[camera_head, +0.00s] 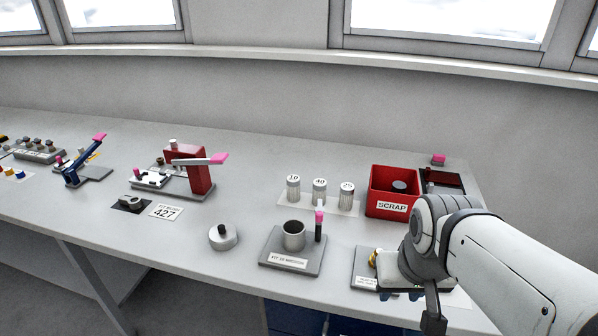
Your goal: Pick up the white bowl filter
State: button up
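Three white cylinders, labelled 10 (293,188), 40 (319,191) and 25 (346,195), stand upright on a pale strip (285,202) at the middle back of the bench. I cannot tell which of them, if any, is the white bowl filter. My gripper (402,294) is low at the right, near the bench's front edge, to the right of the bowl and apart from the cylinders. My arm hides most of it, so its opening is unclear.
A red SCRAP bin (393,209) stands right of the cylinders. A grey plate with a brass-coloured part (372,258) is partly hidden by my arm. A red lever press (190,165) stands farther left.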

aim_at(293, 181)
jog(key=z, duration=1.2)
jog(key=k, duration=1.3)
jog(key=u, duration=1.15)
jog(key=i, duration=1.7)
jog(key=u, duration=0.05)
